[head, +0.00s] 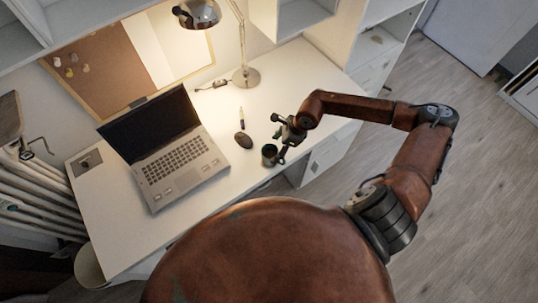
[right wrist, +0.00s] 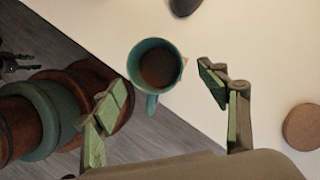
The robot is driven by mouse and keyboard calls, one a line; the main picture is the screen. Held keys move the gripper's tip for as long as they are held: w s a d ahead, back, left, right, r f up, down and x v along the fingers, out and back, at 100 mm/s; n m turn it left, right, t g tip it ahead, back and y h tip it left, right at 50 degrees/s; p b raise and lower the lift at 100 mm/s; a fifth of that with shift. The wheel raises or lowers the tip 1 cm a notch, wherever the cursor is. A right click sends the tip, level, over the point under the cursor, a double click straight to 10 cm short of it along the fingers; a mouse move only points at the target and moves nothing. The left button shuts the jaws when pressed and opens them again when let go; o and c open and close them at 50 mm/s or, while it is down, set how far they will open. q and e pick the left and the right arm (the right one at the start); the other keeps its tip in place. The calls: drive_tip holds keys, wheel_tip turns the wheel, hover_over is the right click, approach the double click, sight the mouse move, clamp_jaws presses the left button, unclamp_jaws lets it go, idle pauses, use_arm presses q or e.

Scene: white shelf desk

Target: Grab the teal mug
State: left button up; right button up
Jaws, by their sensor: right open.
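The teal mug (head: 269,154) stands upright near the front edge of the white desk (head: 290,95), right of the laptop. In the right wrist view the mug (right wrist: 136,68) shows from above, with a dark brown inside and its handle pointing down the picture toward my wrist. My right gripper (head: 280,141) is open beside the mug. In the right wrist view the green-padded fingers of the gripper (right wrist: 162,86) are spread wide, and the mug lies just beyond and between the tips, apparently untouched. My left gripper is not in view.
A black mouse (head: 243,141) lies left of the mug, with a small pen-like item (head: 241,118) behind it. An open laptop (head: 180,160) fills the left of the desk. A lamp (head: 246,78) stands at the back. A round brown disc (right wrist: 302,127) lies right of the gripper.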

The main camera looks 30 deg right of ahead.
sight(267, 156)
drive_tip(key=shift+x, duration=4.2)
drive_tip(key=shift+s+a, duration=0.1)
drive_tip(key=shift+s, duration=0.05)
drive_tip(key=shift+c, duration=0.6)
drive_tip(key=c, duration=1.4)
drive_tip(key=shift+c, duration=0.6)
drive_tip(key=shift+r, duration=0.15)
